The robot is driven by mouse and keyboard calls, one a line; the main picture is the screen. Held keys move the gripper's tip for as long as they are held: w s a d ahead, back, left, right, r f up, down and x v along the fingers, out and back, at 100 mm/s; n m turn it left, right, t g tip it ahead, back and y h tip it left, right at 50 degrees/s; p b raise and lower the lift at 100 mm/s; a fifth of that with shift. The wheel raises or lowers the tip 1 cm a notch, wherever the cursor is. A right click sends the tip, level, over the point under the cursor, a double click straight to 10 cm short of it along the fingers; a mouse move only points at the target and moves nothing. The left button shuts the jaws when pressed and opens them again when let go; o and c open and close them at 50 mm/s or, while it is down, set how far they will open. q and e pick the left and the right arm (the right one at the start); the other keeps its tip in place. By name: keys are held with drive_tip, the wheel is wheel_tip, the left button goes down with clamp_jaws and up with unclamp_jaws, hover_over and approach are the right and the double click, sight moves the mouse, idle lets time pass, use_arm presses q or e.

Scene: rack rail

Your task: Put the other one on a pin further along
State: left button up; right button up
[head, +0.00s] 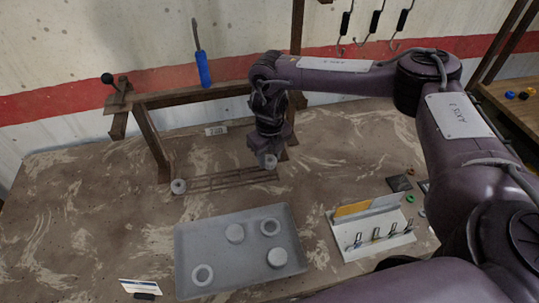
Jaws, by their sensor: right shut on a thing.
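A low dark rack rail (226,181) lies on the table near the back, with slats running along it. One grey ring-shaped piece (179,186) sits at its left end. My right gripper (268,155) points down over the right end of the rail, shut on another grey round piece (268,163). Whether that piece touches a pin is too small to tell, and the gripper hides part of that end. My left gripper is not in view.
A grey tray (186,243) in front holds several grey round pieces. A white holder (372,245) with cards and small upright items stands at the right. A wooden frame (152,144) rises behind the rail. A small card stand (140,287) is at the front left.

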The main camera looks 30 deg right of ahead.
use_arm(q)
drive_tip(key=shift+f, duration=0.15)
use_arm(e)
drive_tip(key=shift+f, duration=0.2)
use_arm(q)
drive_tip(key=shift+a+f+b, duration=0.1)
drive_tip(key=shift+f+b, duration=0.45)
drive_tip(key=shift+b, duration=0.15)
use_arm(e)
drive_tip(key=shift+f, duration=0.9)
